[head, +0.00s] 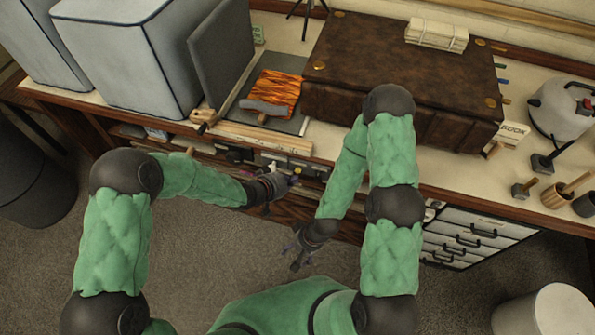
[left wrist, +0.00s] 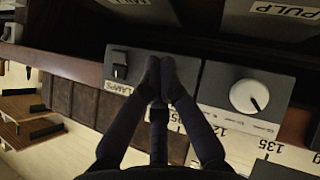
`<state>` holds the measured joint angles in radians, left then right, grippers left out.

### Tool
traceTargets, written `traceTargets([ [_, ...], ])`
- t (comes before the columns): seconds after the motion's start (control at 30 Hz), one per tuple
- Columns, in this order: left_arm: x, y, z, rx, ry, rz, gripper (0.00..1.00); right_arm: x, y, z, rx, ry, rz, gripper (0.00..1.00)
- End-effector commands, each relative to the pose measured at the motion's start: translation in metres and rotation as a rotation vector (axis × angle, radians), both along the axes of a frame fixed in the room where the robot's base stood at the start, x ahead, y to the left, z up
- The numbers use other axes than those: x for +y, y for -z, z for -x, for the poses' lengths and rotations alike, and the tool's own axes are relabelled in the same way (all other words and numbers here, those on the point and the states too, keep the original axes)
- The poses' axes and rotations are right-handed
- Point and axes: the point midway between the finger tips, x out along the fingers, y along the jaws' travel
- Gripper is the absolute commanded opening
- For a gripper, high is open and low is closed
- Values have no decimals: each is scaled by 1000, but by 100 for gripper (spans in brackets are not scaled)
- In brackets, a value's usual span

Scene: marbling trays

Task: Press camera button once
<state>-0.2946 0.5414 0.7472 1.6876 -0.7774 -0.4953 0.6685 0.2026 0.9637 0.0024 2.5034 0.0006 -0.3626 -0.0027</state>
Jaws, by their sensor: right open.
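My left gripper (head: 276,184) is at the table's front edge, in front of a row of small control boxes under the tabletop. In the left wrist view its dark fingers (left wrist: 160,68) meet at the tips, with nothing seen between them. I cannot make out a camera button; the fingers may hide part of the panel. My right gripper (head: 298,258) hangs lower, open and empty, above the floor.
A large brown leather-covered case (head: 400,70) stands on the table. Left of it is a dark tray (head: 290,123) with an orange marbled sheet (head: 275,88). White drawers (head: 470,240) stand below at right. A black tripod (head: 307,12) shows at the top. Floor in front is clear.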

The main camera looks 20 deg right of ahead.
Motion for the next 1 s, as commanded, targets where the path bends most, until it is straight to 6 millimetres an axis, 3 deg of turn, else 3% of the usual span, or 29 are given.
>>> traceTargets([
  [0.33,2,0,2,1,-1,0,0,0,0,0,0,0,0,74],
  [1.0,28,0,41,-1,-1,0,0,0,-6,0,0,0,0,74],
])
